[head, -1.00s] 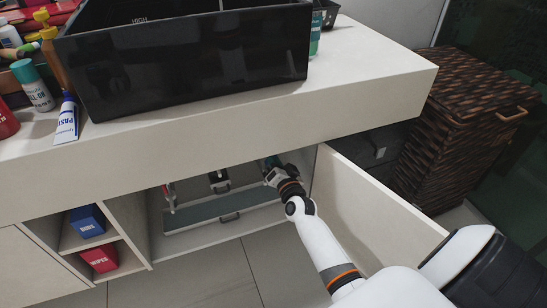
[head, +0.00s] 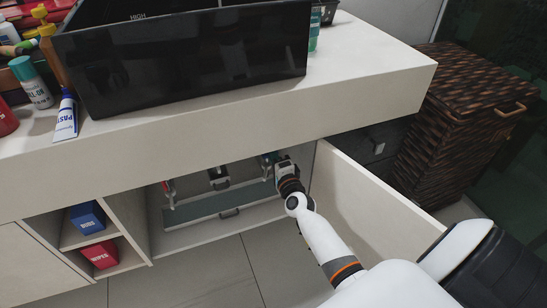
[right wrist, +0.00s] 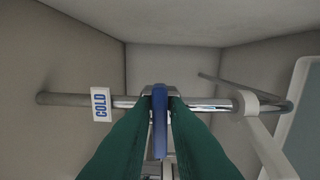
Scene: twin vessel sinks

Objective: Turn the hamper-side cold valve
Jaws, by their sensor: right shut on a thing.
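The cold valve's blue lever (right wrist: 159,122) stands between my right gripper's green fingers (right wrist: 159,110) in the right wrist view. The fingers are shut on it. The lever lies across the metal pipe (right wrist: 208,103), which carries a white tag reading COLD (right wrist: 101,104). In the head view my right gripper (head: 272,164) is inside the open cabinet under the counter, at its right side nearest the hamper (head: 465,120). The valve is small and partly hidden there. My left gripper is not in view.
An open door panel (head: 375,195) stands right of my right arm. A red-handled fitting (head: 168,188) is at the cabinet's left. The counter edge (head: 220,145) overhangs the opening. Blue (head: 88,219) and red (head: 100,255) boxes sit on side shelves.

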